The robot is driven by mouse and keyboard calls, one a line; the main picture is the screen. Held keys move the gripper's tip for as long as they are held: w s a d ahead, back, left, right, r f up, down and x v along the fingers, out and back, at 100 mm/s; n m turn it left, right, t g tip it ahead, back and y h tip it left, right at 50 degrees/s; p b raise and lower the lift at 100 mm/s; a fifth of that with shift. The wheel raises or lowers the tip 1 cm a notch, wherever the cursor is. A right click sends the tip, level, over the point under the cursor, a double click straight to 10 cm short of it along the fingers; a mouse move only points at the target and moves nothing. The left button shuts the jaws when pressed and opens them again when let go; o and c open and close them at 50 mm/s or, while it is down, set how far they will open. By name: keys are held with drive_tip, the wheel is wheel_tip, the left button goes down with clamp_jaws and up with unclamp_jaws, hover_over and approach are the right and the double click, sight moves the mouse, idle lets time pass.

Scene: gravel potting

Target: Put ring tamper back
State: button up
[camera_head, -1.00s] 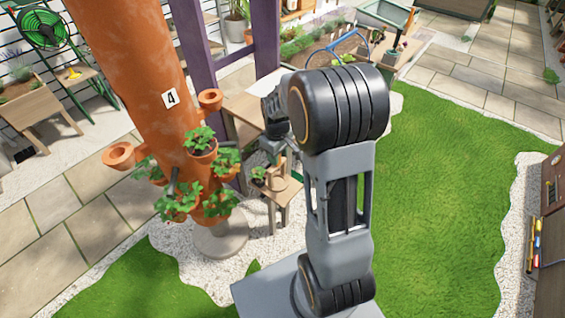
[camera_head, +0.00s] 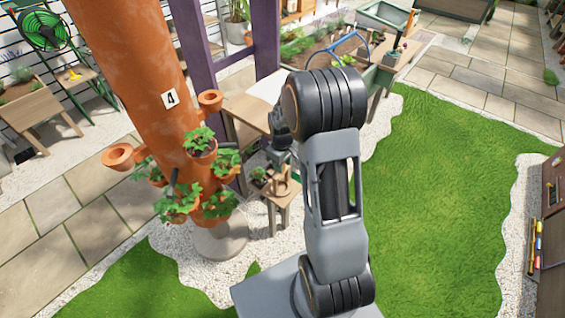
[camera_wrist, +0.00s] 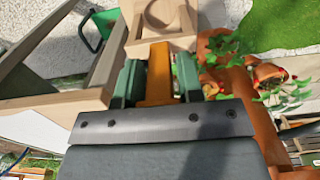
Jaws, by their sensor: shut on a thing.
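My gripper (camera_wrist: 159,84) is shut on the orange-brown wooden handle of the ring tamper (camera_wrist: 158,68) in the wrist view. The green fingers lie on either side of the handle. A pale wooden piece with a round opening (camera_wrist: 133,38) is just beyond the handle. I cannot tell whether the tamper touches it. In the head view, my gripper (camera_head: 281,158) is small and partly hidden by my arm, just above a small wooden stool (camera_head: 284,197). A tan wooden object (camera_head: 281,182) stands on the stool under it.
The tall terracotta planter tower (camera_head: 130,60) with strawberry plants stands close to the left. A wooden bench (camera_head: 243,112) and a purple post (camera_head: 266,40) are behind. Open lawn (camera_head: 450,170) is on the right.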

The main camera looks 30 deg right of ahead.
drive_tip(key=shift+f, duration=0.15)
drive_tip(key=o, duration=0.5)
drive_tip(key=shift+f, duration=0.1)
drive_tip(key=o, duration=0.4)
drive_tip(key=shift+o, duration=0.2)
wheel_tip(320, 180, up, 12)
drive_tip(key=shift+r+p, duration=0.1)
drive_tip(key=shift+p, duration=0.45)
drive_tip(key=s+a+r+m+t, duration=0.1)
drive_tip(key=s+a+r+m, duration=0.1)
drive_tip(key=s, duration=0.6)
drive_tip(key=s+a+r+m+t, duration=0.2)
drive_tip(key=s+a+r, duration=0.1)
drive_tip(key=s+a, duration=0.4)
drive_tip(key=shift+s+a+r+m, duration=0.25)
drive_tip(key=shift+s+r+m, duration=0.15)
